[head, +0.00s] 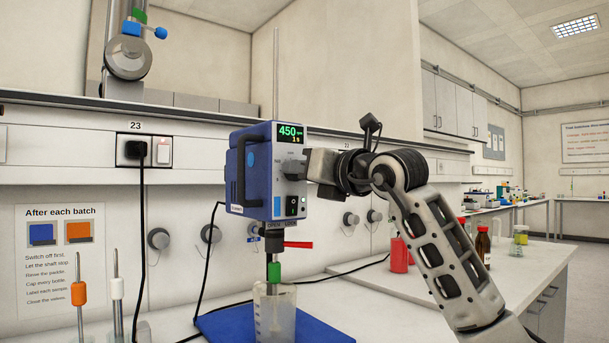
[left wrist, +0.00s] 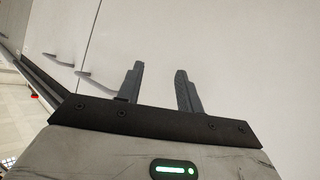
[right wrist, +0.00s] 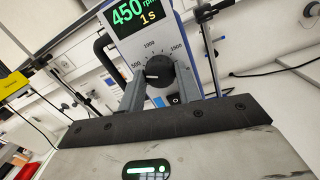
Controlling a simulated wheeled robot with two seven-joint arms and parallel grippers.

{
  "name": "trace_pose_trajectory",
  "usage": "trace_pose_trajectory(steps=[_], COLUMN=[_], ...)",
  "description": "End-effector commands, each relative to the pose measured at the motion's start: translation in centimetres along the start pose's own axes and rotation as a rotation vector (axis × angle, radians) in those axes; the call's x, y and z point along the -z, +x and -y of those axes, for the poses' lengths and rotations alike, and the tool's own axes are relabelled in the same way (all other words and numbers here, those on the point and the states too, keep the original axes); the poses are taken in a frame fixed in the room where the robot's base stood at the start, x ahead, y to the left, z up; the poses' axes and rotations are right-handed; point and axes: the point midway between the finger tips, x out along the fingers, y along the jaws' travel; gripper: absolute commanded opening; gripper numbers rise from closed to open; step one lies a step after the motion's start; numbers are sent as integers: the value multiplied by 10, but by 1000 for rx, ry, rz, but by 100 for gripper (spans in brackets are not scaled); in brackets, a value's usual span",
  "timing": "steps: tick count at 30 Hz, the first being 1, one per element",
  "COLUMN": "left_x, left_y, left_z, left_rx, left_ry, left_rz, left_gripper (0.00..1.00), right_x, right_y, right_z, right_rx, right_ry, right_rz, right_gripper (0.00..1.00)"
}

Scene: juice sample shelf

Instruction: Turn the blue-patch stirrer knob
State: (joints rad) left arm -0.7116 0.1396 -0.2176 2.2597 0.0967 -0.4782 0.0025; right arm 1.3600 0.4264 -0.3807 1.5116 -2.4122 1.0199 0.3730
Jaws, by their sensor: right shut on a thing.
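The blue stirrer (head: 253,168) has a blue patch (head: 277,207) on its front and a green display (head: 290,133) reading 450 rpm and 1 s. Its black knob (right wrist: 160,70) sits below the display among marks of 500, 1000 and 1500; a white line on it points left, near the 500 side. My right gripper (right wrist: 159,84) is shut on the knob, one finger on each side. In the head view this gripper (head: 303,166) reaches the stirrer front from the right and partly hides the knob. My left gripper (left wrist: 158,83) is open and empty before pale cabinet fronts.
A beaker (head: 275,318) stands under the stirrer on a blue mat (head: 322,329), with a green-collared shaft (head: 274,272) in it. A red lever (head: 298,245) juts out below the stirrer. Bottles (head: 482,245) stand farther right. Orange and white collared rods stand at left.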

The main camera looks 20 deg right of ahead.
Motion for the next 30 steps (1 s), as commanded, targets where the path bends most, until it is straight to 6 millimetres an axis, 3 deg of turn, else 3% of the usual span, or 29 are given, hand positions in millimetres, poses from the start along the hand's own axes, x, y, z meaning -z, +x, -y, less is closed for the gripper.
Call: trace_pose_trajectory(steps=[20, 21, 23, 30], left_x=[-4, -4, -4, -4], left_y=[0, 0, 0, 0], left_z=[0, 0, 0, 0], left_rx=[-2, -2, -2, -2], left_ry=[2, 2, 2, 2], left_rz=[5, 5, 5, 6], left_gripper=[36, 36, 36, 36], right_x=[1, 1, 1, 1], right_y=[0, 0, 0, 0], right_z=[0, 0, 0, 0], right_rx=[2, 2, 2, 2], right_ry=[60, 60, 60, 60], right_rz=[-1, -1, -1, 1], right_gripper=[11, 42, 56, 56])
